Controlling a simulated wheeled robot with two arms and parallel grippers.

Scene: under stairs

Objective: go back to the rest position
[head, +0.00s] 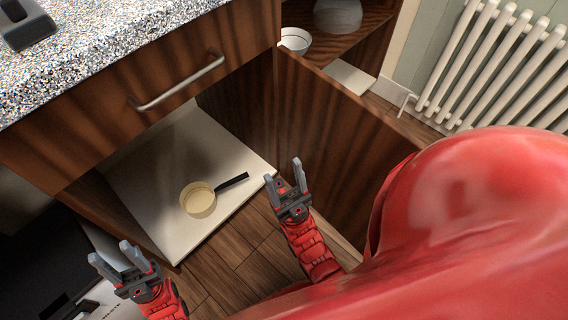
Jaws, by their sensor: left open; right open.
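My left gripper (119,258) is open and empty at the lower left, in front of the cabinet's left side. My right gripper (284,180) is open and empty near the middle, beside the inner face of the open cabinet door (335,150). A small yellowish pan (198,200) with a black handle sits on the pale cabinet floor (150,175). The pan is apart from both grippers.
A drawer front with a metal handle (178,82) is above the open compartment, under a speckled countertop (90,50). A white bowl (295,40) stands on a shelf behind the door. A white radiator (495,65) is at the upper right. Wooden floor (240,255) shows below.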

